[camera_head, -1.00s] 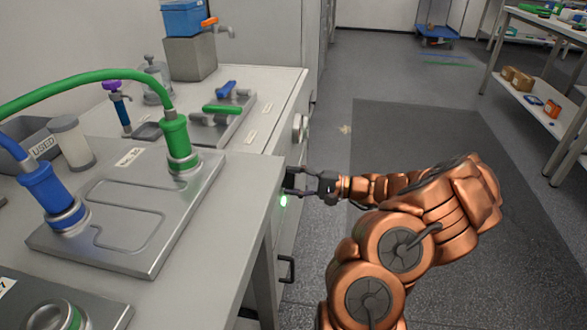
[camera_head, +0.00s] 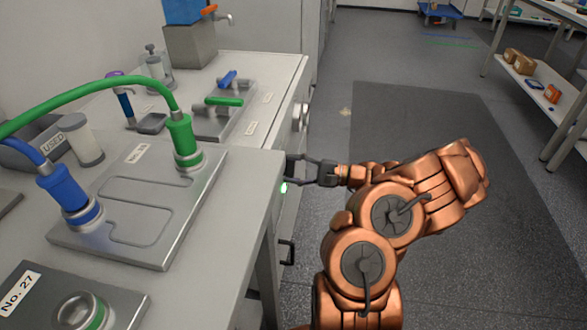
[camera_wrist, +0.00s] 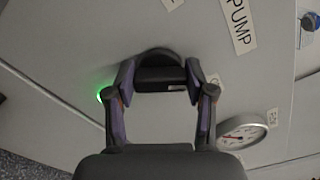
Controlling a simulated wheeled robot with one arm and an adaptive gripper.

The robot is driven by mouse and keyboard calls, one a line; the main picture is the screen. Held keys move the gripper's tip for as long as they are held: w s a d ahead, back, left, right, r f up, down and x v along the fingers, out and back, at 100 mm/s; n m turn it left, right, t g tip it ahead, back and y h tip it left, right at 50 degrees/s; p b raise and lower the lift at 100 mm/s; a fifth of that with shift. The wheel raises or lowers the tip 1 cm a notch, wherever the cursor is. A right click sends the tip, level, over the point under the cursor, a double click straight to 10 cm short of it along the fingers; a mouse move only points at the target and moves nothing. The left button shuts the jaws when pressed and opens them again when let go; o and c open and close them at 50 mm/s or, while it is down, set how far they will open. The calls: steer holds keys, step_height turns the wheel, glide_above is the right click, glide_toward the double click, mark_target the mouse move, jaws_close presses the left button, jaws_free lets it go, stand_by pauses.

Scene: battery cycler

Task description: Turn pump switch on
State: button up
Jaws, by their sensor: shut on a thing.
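In the wrist view, a dark, rounded switch knob (camera_wrist: 160,72) stands out from a pale panel. A "PUMP" label (camera_wrist: 238,25) is on the panel at the upper right. My gripper (camera_wrist: 160,80) has one finger on each side of the knob and is shut on it. A small green light (camera_wrist: 103,95) glows left of the knob. In the head view, my gripper (camera_head: 292,167) reaches the front face of the bench, just above the lit green light (camera_head: 284,187). The knob itself is hidden there.
A round gauge (camera_wrist: 243,132) sits on the panel to the right in the wrist view. In the head view, a metal plate (camera_head: 150,250) with green and blue hose fittings lies on the bench. A dark handle (camera_head: 288,252) is below my gripper.

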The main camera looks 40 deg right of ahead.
steer(key=o, duration=1.2)
steer(key=shift+c, duration=0.2)
steer(key=v, duration=1.2)
steer(key=shift+s, duration=0.1)
